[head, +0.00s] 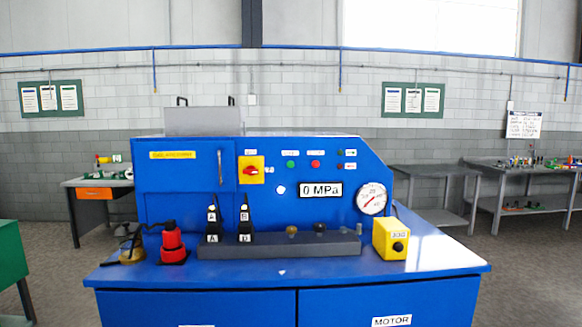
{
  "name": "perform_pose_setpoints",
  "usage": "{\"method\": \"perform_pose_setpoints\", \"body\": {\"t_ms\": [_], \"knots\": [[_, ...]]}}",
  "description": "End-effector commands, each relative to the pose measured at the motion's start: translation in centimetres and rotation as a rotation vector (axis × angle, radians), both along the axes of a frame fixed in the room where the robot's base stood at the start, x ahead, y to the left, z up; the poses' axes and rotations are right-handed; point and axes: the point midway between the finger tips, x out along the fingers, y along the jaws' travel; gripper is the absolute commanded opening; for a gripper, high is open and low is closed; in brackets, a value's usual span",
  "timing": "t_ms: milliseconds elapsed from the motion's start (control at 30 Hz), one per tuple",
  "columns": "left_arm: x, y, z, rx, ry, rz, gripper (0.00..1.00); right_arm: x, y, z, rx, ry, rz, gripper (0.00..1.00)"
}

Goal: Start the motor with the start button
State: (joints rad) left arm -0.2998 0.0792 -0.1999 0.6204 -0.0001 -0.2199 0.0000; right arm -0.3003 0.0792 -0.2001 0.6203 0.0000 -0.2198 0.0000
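A blue crimping machine (150,210) stands in front of me. Its panel has a round green button (290,165) with a red button (315,165) to its right; the small labels above them are too small to read. Left of them is a red rotary switch (250,171) on a yellow plate. Two small lamps, one green (340,153) and one red (340,166), sit to the right and look dark. The display (321,190) reads 0 MPa. A door below is labelled MOTOR (391,321). Neither of my grippers is in view.
On the machine's ledge stand a red cylindrical part (172,243), two black levers (212,228) (245,228), a grey block (280,245) and a yellow box with a black knob (390,239). A pressure gauge (371,199) is at the right. Workbenches stand behind.

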Motion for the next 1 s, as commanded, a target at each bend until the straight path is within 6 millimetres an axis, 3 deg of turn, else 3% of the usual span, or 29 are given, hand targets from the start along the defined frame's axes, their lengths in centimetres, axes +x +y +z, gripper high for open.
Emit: {"method": "perform_pose_setpoints", "body": {"t_ms": [33, 233, 1000], "knots": [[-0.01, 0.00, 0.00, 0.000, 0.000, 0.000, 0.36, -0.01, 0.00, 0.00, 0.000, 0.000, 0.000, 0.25], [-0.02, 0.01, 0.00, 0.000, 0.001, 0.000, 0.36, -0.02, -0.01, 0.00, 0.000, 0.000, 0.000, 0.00], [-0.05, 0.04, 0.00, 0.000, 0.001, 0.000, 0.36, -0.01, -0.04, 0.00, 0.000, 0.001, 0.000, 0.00]]}}
